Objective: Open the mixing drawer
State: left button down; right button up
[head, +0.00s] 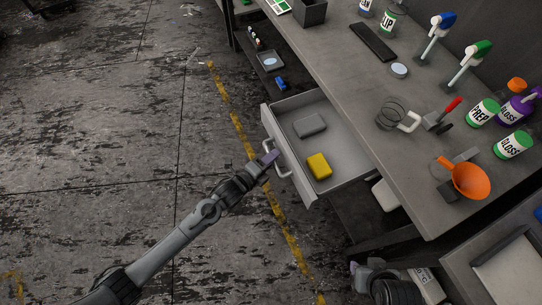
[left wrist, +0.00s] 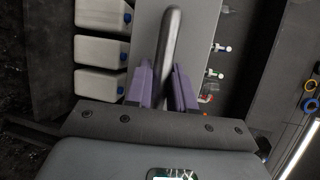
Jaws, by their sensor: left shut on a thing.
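The grey drawer (head: 308,187) stands pulled out from under the workbench, tilted across the picture in the head view. A grey block (head: 309,125) and a yellow block (head: 319,166) lie in it. Its pale handle (head: 285,172) is on the front panel, facing the floor side. My left gripper (head: 270,158), with purple fingers, is at the handle. In the left wrist view the handle bar (left wrist: 171,45) runs between the two purple fingers (left wrist: 162,88), and the gripper is shut on it. The drawer front (left wrist: 203,25) is behind the bar. My right gripper does not show.
A lower shelf (head: 268,75) holds small items. White jugs (left wrist: 102,52) show in the left wrist view. The floor left of the drawer is clear.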

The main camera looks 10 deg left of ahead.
pick_arm(q)
jog(key=c, duration=1.1)
grip_release()
jog(key=shift+o, duration=0.2)
jog(key=p+v, duration=0.2)
jog(key=v, duration=0.8)
jog(key=shift+s+a+r, duration=0.2)
jog(key=shift+s+a, duration=0.05)
jog(key=shift+s, duration=0.05)
